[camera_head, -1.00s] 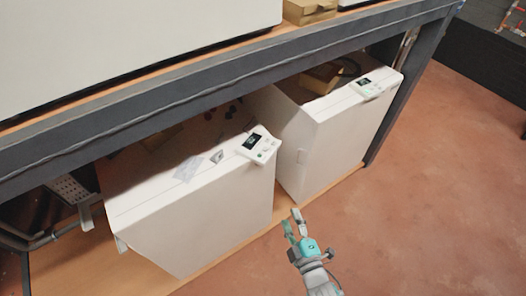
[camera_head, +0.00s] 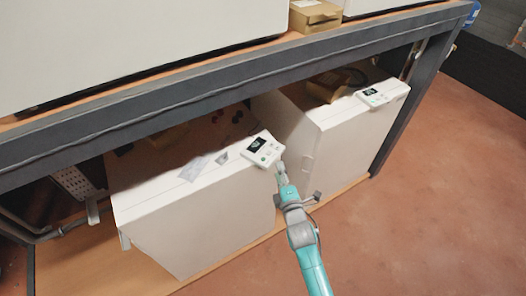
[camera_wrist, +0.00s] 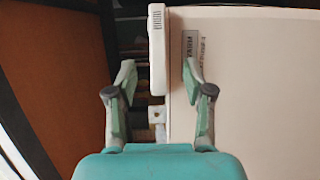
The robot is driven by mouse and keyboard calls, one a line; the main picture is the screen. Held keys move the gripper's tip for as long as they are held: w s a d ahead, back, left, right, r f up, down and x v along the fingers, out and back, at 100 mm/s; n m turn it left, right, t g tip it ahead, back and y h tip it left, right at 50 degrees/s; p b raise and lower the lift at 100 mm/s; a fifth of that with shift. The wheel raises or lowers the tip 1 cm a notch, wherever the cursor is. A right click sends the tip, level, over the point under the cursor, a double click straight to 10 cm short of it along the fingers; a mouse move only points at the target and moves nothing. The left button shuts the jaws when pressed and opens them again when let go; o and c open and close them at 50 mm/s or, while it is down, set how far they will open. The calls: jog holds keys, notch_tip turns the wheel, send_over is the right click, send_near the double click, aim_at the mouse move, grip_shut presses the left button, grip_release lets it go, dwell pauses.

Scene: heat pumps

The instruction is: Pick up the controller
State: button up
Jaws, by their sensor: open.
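A white controller (camera_head: 264,148) with a dark screen lies on the top front right corner of the left white unit (camera_head: 200,228) and sticks out past its edge. In the wrist view the controller (camera_wrist: 157,48) shows edge-on, narrow and upright in the picture, between my fingers. My gripper (camera_head: 280,170) is open, just below and right of the controller in the head view. In the wrist view my gripper (camera_wrist: 158,68) has one finger on each side of the controller's lower end, with gaps on both sides. Whether a finger touches it cannot be told.
A second white controller (camera_head: 374,97) lies on the right white unit (camera_head: 345,145). A dark shelf beam (camera_head: 150,105) runs above both units, with a cardboard box (camera_head: 314,16) on top. The brown floor (camera_head: 430,210) at the right is clear.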

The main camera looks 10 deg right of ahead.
aim_at(278, 148)
jog(key=shift+w+d+r, duration=0.1)
jog(key=shift+w+d, duration=0.05)
jog(key=shift+w, duration=1.25)
jog(key=shift+w+d, duration=0.1)
jog(key=shift+w, duration=1.3)
grip_shut()
